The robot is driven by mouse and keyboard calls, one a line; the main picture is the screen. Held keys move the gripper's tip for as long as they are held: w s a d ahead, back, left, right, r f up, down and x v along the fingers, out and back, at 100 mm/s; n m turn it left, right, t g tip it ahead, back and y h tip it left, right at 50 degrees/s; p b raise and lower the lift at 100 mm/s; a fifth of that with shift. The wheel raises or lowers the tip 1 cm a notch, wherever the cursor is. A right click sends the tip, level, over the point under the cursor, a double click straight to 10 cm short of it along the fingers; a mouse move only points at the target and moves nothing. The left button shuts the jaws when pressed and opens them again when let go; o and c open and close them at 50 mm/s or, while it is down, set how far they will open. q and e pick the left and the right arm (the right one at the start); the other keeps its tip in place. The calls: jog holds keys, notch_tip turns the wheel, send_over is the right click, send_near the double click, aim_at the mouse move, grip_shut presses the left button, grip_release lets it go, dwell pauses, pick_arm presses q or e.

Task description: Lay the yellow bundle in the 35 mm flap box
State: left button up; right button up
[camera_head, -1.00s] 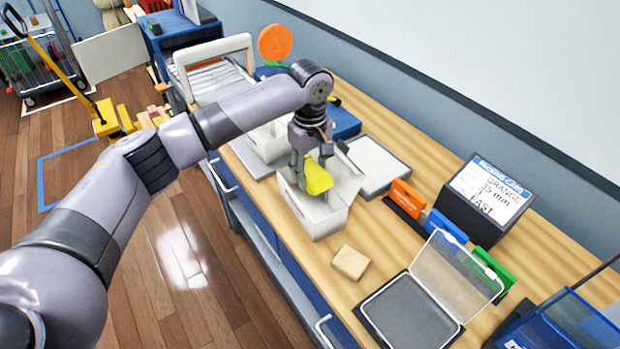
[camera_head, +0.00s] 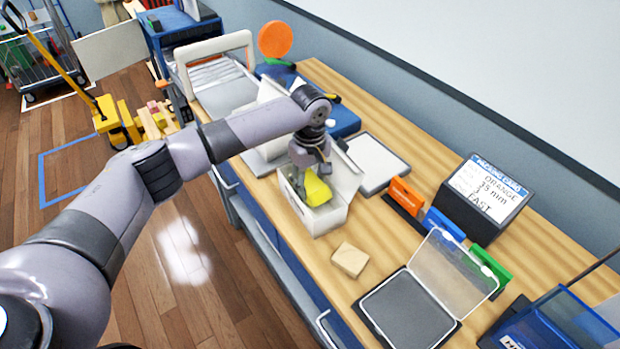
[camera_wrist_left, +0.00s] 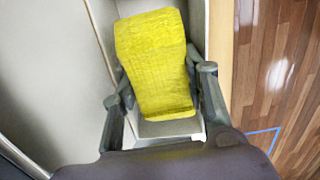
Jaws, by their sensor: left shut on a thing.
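The yellow bundle (camera_head: 316,190) is held in my left gripper (camera_head: 310,168), low in the mouth of a white open box (camera_head: 325,219) on the bench. In the left wrist view the yellow bundle (camera_wrist_left: 155,62) sits between the two fingers of my left gripper (camera_wrist_left: 162,98). The box's pale inner walls (camera_wrist_left: 108,30) show on both sides of it. I cannot tell whether the bundle touches the box floor. No size mark on this box can be read. My right gripper is not in view.
A sign (camera_head: 490,188) reads orange, 35 mm, 3, fast. Orange (camera_head: 405,192), blue (camera_head: 445,224) and green (camera_head: 490,263) cards stand near it. A tan block (camera_head: 350,260) and a clear-lidded case (camera_head: 410,310) lie nearer. A grey pad (camera_head: 374,162) lies behind the box.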

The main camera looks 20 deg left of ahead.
aim_at(310, 180)
pick_arm(q)
jog(key=o, duration=1.1)
jog(key=shift+o, duration=0.2)
jog(key=shift+r, duration=0.15)
jog(key=shift+r+b, duration=0.2)
jog(key=shift+b, duration=0.2)
notch_tip(310, 180, up, 13)
jog(key=b, duration=0.2)
jog(key=shift+f, duration=0.2)
